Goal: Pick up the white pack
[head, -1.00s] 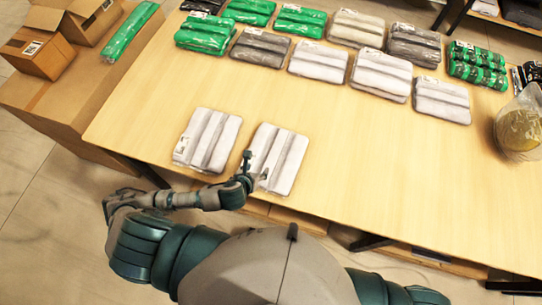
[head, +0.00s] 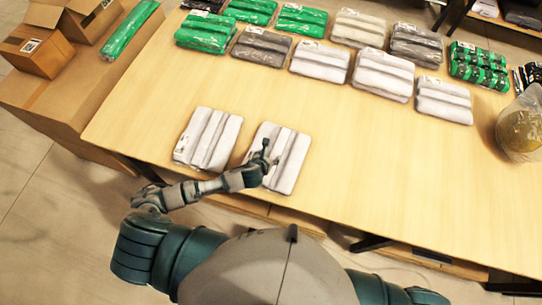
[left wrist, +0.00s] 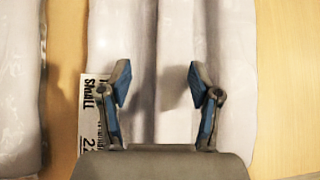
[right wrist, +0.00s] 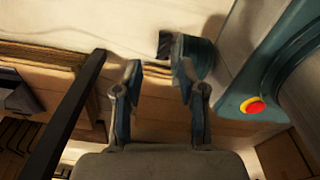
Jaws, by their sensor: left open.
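Two white packs lie side by side near the front edge of the table. My left gripper (head: 268,158) is over the right one of these, a folded white pack (head: 291,165) in clear wrap. In the left wrist view the open fingers (left wrist: 157,85) are above that white pack (left wrist: 175,30), with its "SMALL" label (left wrist: 92,110) at lower left. Whether the fingers touch it I cannot tell. The other white pack (head: 208,140) lies to its left and shows at the left edge of the left wrist view (left wrist: 18,80). My right gripper (right wrist: 158,85) is open and empty, below the tabletop level.
Rows of green (head: 205,33), grey and white packs line the back. A clear bag with yellow contents (head: 522,130) stands at the right. Cardboard boxes (head: 35,55) stand at the left.

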